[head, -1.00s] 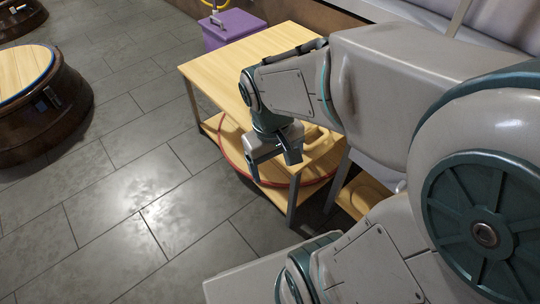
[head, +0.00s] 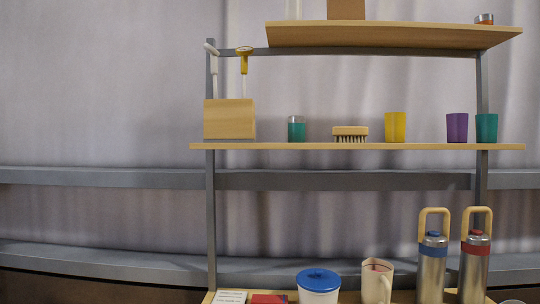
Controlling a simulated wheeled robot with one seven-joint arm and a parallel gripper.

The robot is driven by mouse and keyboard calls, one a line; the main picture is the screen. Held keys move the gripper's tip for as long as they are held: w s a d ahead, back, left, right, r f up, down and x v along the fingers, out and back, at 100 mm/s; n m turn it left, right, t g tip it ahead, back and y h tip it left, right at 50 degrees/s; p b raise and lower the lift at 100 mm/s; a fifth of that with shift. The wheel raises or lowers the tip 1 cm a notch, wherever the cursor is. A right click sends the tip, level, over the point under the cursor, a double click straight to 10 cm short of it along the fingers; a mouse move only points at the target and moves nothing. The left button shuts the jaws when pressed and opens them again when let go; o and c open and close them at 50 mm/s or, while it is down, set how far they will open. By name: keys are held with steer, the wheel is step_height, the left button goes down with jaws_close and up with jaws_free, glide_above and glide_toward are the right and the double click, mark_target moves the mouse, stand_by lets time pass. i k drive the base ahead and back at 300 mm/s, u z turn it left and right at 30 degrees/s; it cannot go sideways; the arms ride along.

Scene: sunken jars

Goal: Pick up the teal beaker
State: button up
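A teal beaker (head: 487,128), a plain open cup shape, stands upright at the right end of the middle shelf (head: 360,147). It is beside the right shelf post and close to a purple beaker (head: 457,127) on its left. A small teal jar with a grey top (head: 296,130) stands further left on the same shelf. My gripper is not in view now.
A yellow beaker (head: 395,127), a brush (head: 350,133) and a wooden box (head: 230,119) share the shelf. An upper shelf (head: 395,36) overhangs it. Below stand two bottles (head: 431,270) (head: 474,269), a cream pitcher (head: 377,284) and a blue-lidded container (head: 318,284).

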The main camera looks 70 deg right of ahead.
mark_target(486, 124)
steer(key=z, duration=3.7)
